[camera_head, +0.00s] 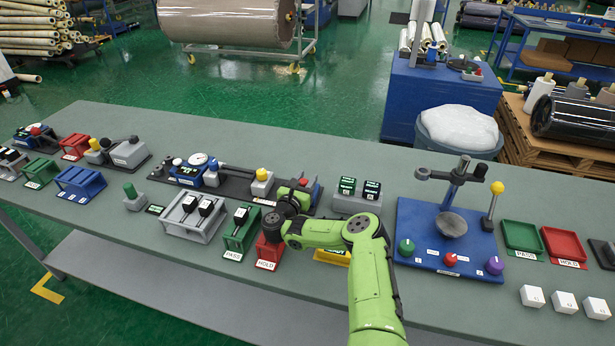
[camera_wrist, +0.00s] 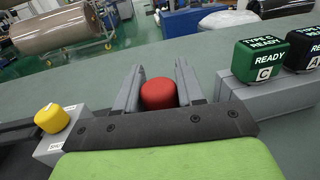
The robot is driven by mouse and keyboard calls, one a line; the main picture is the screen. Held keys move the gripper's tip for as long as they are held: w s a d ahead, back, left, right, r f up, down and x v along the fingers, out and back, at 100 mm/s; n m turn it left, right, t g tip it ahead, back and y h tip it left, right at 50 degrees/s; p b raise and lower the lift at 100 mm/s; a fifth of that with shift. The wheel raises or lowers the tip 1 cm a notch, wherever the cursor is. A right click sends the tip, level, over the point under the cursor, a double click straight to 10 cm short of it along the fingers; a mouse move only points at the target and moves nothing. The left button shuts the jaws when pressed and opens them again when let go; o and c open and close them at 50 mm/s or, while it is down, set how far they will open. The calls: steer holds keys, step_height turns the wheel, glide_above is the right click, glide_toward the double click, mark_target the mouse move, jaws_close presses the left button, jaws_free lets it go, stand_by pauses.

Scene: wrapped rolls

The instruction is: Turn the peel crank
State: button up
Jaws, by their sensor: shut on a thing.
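A red rounded knob (camera_wrist: 158,95) sits between the two grey fingers of my gripper (camera_wrist: 158,88) in the wrist view, and the gripper is shut on it. I take it to be the peel crank's handle. In the head view my gripper (camera_head: 306,187) is at the right end of a long dark fixture (camera_head: 230,181). My green wrist hides much of that end, and the crank's arm and pivot cannot be made out. A yellow knob on a grey block (camera_head: 262,182) stands left of the gripper; the yellow knob also shows in the wrist view (camera_wrist: 52,118).
A grey stand with ready blocks (camera_head: 358,202) is close right of the gripper. A green PASS rack (camera_head: 240,235) and a red HOLD bin (camera_head: 268,252) stand in front. A blue station (camera_head: 420,245) with a post is further right. Bare tabletop lies behind the fixture.

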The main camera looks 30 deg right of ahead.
steer(key=shift+w+m+g+h, duration=0.1)
steer(key=shift+m+g+h, duration=0.2)
steer(key=shift+m+g, duration=0.2)
steer(key=o, duration=0.9)
steer(key=shift+a, duration=0.1)
steer(key=shift+o, duration=0.2)
steer(key=shift+r, duration=0.1)
step_height(320, 180, up, 10)
steer(key=shift+p, duration=0.45)
